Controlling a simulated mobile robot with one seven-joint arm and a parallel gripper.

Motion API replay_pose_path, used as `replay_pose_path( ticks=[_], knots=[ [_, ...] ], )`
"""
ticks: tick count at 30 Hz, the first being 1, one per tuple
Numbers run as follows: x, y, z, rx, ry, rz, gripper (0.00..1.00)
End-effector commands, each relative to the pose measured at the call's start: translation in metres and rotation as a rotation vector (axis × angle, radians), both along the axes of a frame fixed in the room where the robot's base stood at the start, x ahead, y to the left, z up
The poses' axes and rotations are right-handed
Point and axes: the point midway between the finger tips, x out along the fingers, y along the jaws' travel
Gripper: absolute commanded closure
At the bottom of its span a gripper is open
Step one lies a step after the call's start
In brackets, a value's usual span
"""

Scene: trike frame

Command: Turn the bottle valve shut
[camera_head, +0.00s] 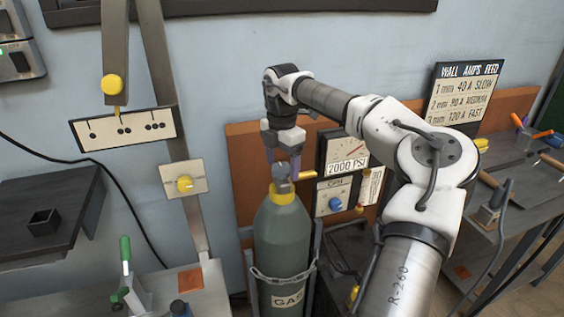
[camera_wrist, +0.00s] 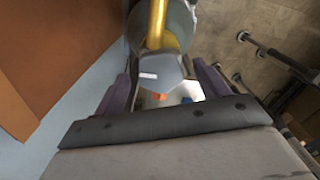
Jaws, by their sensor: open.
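The gas bottle (camera_head: 281,235) stands upright, grey-green with a yellow collar and a GAS label. On its top is a grey valve (camera_head: 283,187) with a yellow lever (camera_head: 304,174) pointing right in the head view. My gripper (camera_head: 283,168) is directly above the valve, pointing down, with purple fingers apart. In the wrist view the yellow lever (camera_wrist: 157,24) runs up from the grey valve body (camera_wrist: 160,70), which lies between the spread fingers of my gripper (camera_wrist: 160,88). I cannot tell whether either finger touches the valve.
A 2000 PSI gauge panel (camera_head: 344,154) and a panel with a blue knob (camera_head: 335,204) are close right of the bottle. A chain (camera_head: 283,278) circles the bottle. An orange-brown board (camera_head: 240,160) is behind. A bench (camera_head: 520,190) with tools is at right.

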Motion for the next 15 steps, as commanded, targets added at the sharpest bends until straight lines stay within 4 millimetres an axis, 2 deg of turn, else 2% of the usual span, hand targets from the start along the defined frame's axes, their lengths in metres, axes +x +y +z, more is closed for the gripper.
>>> replay_pose_path(
  ticks=[4, 7, 15],
  knots=[
    [0.0, 0.0, 0.005, -0.001, -0.001, 0.0, 0.26],
    [0.001, 0.0, 0.018, -0.002, -0.003, 0.0, 0.26],
    [0.001, 0.001, 0.08, 0.0, -0.004, -0.001, 0.26]
  ],
)
